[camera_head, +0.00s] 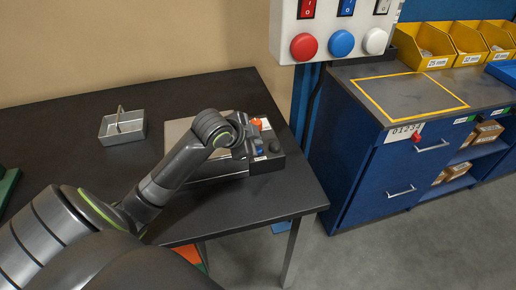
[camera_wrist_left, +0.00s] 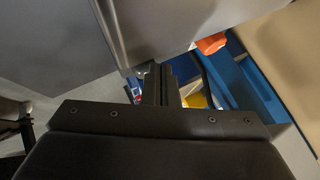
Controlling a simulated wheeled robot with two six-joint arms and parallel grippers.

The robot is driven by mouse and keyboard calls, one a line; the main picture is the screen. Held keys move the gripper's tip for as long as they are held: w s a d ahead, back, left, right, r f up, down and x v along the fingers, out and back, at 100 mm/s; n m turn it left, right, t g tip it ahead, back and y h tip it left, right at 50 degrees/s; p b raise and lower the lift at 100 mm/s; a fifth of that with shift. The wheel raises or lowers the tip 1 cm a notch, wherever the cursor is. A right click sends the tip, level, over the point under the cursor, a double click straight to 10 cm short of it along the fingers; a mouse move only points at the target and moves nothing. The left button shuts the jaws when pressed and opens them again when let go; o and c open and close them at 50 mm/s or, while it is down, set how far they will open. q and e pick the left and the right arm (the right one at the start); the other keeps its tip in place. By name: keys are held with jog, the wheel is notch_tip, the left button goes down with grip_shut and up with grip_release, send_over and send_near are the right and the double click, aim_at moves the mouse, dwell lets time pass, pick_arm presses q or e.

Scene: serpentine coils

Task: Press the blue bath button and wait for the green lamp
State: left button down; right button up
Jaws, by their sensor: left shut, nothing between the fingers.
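A large round blue button (camera_head: 341,43) is on the white wall panel (camera_head: 286,30), clear of the gripper. I make out no lit green lamp. My right gripper is out of view.
The dark table (camera_head: 85,98) carries a small metal tray with a handle (camera_head: 123,127). The panel also has a red button (camera_head: 304,46) and a white button (camera_head: 375,41). A blue cabinet (camera_head: 372,178) with yellow bins (camera_head: 424,46) stands right, across a floor gap.

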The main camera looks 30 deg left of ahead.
pick_arm(q)
jog(key=shift+f, duration=0.15)
jog(key=shift+f, duration=0.3)
jog(key=shift+f, duration=0.55)
dwell(0.8)
jog(key=shift+r, duration=0.1)
jog(key=shift+r+p, duration=0.9)
jog(key=shift+p, duration=0.1)
notch_tip(320, 180, up, 5)
jog(key=p, duration=0.5)
jog(key=shift+p, duration=0.3)
